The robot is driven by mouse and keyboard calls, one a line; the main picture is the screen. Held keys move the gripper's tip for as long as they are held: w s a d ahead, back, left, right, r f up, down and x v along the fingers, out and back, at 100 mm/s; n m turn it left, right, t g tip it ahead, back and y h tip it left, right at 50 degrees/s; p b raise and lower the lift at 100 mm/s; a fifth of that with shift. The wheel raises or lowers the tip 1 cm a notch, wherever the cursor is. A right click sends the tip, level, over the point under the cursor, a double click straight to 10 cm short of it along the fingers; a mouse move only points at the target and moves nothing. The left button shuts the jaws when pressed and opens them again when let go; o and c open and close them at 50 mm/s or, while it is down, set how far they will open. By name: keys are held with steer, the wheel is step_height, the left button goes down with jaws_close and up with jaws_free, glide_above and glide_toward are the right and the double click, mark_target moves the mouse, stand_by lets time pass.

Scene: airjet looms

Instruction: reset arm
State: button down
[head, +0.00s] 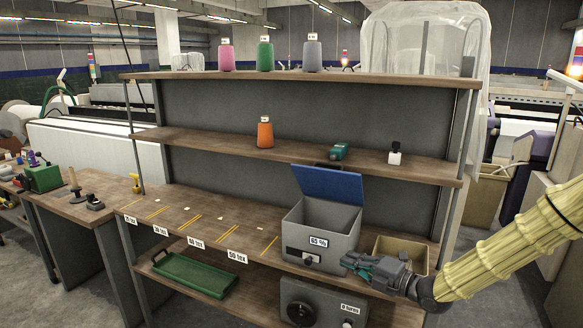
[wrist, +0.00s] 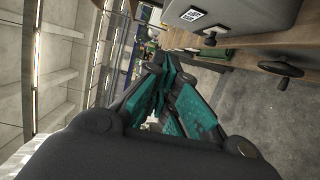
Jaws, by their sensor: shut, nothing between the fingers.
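My gripper (head: 352,261) is at the lower right in the head view, at the end of my yellow-sleeved arm. It is shut and empty, in front of the shelf unit's lower board and just right of the grey box. In the wrist view its dark and teal fingers (wrist: 160,75) come together and point away from the camera. The grey box (head: 325,227) with an open blue lid (head: 328,184) and a "65 %" label stands on the lower board; part of it also shows in the wrist view (wrist: 245,18).
The shelf unit (head: 200,212) holds several yarn cones on top, an orange cone (head: 265,133) on the middle shelf, and a tan bin (head: 403,250) right of the grey box. A green tray (head: 195,275) and a grey machine (head: 322,303) sit below. Open floor shows at lower left.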

steer(key=s+a+f+m+g+h, duration=0.1)
steer(key=s+f+m+g+h, duration=0.1)
steer(key=s+f+m, duration=0.55)
steer(key=s+f+m+g+h, duration=0.1)
steer(key=s+f+m+h, duration=0.25)
steer(key=f, duration=0.75)
steer(key=s+a+f+m+g+h, duration=0.1)
steer(key=s+f+m+g, duration=0.1)
steer(key=s+f+m, duration=0.5)
steer(key=s+d+f+m+g+h, duration=0.2)
steer(key=s+f+m, duration=0.1)
steer(key=s, duration=0.6)
steer(key=s+d+f+m+g+h, duration=0.2)
steer(key=s+f, duration=0.4)
steer(key=s, duration=0.4)
steer(key=s+d+f+m+g+h, duration=0.2)
steer(key=s+d+f+m, duration=0.2)
steer(key=s, duration=0.5)
steer(key=shift+s+f+m+g, duration=0.3)
steer(key=shift+s+m, duration=0.1)
steer(key=shift+m, duration=0.3)
